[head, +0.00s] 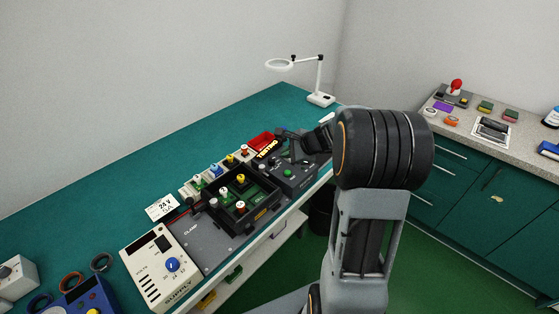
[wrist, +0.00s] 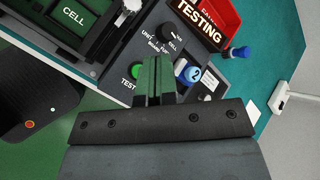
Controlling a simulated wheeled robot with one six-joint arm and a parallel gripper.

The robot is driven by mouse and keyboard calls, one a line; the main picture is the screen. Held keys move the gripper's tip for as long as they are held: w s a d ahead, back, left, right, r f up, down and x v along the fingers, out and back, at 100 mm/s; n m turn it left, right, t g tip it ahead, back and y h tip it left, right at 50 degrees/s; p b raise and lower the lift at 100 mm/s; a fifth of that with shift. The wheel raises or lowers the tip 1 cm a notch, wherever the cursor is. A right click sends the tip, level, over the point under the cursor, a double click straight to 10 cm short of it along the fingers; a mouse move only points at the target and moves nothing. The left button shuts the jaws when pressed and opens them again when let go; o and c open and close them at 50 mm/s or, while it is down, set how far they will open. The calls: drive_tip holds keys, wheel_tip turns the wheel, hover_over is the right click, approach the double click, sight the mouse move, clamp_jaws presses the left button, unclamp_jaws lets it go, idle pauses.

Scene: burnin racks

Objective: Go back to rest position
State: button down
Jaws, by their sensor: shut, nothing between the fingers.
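My gripper (wrist: 152,66) is shut and empty in the wrist view, its green-tinted fingers side by side above the grey test panel (wrist: 118,50). A blue knob marked 2 (wrist: 188,73) shows just right of the fingers; whether they touch cannot be told. A black selector knob (wrist: 165,32) is beyond the fingertips, and a green test button (wrist: 125,78) is to their left. In the head view my arm reaches left over the far end of the bench, and the green button (head: 287,173) shows below it; the fingertips are hard to make out there.
A lit TESTING sign (wrist: 201,33) stands by the panel. A black tray (head: 216,219) with several knobs lies nearer on the teal bench, beside a supply box (head: 150,285). A white magnifier lamp (head: 320,98) stands at the back. Green floor is open right of the bench, before cabinets (head: 440,165).

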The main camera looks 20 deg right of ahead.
drive_tip(key=shift+s+f+n, duration=0.1)
drive_tip(key=shift+s+n, duration=0.05)
drive_tip(key=shift+n, duration=0.25)
drive_tip(key=s+n, duration=0.1)
drive_tip(key=s+f+n+g, duration=0.1)
drive_tip(key=s+a+f+n+g, duration=0.1)
drive_tip(key=s, duration=0.1)
drive_tip(key=shift+f, duration=0.15)
drive_tip(key=s+a+r+n+h, duration=0.2)
drive_tip(key=s+a+r+n, duration=0.2)
drive_tip(key=s+n, duration=0.4)
drive_tip(key=s+a+r+n+g+h, duration=0.1)
drive_tip(key=s+a+r+n+h, duration=0.2)
drive_tip(key=s+a+r+n, duration=0.2)
drive_tip(key=s+n, duration=0.3)
drive_tip(key=s, duration=0.1)
drive_tip(key=shift+s, duration=0.1)
idle(3.3)
